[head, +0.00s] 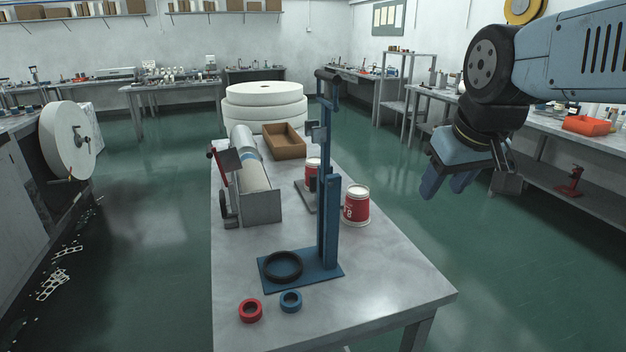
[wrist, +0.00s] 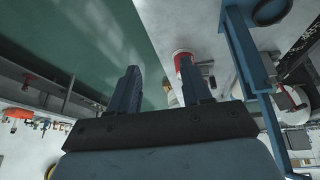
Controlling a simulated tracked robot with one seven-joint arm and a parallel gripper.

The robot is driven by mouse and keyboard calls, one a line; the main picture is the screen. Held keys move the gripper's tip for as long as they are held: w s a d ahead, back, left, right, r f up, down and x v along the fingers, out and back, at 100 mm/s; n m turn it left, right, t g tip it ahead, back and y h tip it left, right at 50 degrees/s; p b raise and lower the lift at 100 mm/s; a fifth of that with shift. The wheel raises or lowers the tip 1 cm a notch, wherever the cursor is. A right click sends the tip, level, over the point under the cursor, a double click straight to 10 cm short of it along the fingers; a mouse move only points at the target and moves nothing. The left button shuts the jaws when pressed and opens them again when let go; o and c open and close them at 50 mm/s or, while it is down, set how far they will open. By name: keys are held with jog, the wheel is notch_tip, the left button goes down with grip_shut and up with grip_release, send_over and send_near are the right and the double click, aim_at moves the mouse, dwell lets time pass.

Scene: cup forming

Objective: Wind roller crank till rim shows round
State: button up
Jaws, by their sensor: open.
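My gripper (head: 446,188) hangs open and empty in the head view, right of the table and apart from everything on it. Its two fingers also show in the wrist view (wrist: 160,72). A red-and-white cup (head: 356,206) stands on the table, right of the blue post of a press (head: 329,220). A second red cup (head: 312,166) sits behind the post at a small grey device (head: 302,190), partly hidden. I cannot make out a crank or the rim there. In the wrist view a red cup (wrist: 181,56) shows beyond the right finger, partly covered.
A black ring (head: 283,267) lies on the press base. A red ring (head: 250,310) and a blue ring (head: 291,301) lie near the table's front edge. A trough with pale rolls (head: 261,207) and a brown tray (head: 284,142) stand farther back. The table's front right is clear.

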jog(key=w+a+r+n+g, duration=0.2)
jog(key=w+a+r+n, duration=0.15)
jog(key=w+n, duration=0.45)
jog(key=n+g, duration=0.3)
jog(key=n, duration=1)
send_over(313, 190)
jog(key=w, duration=0.1)
notch_tip(313, 190, down, 5)
notch_tip(313, 190, down, 14)
jog(key=shift+w+r, duration=0.1)
jog(key=shift+r, duration=0.1)
jog(key=shift+c, duration=0.2)
grip_shut()
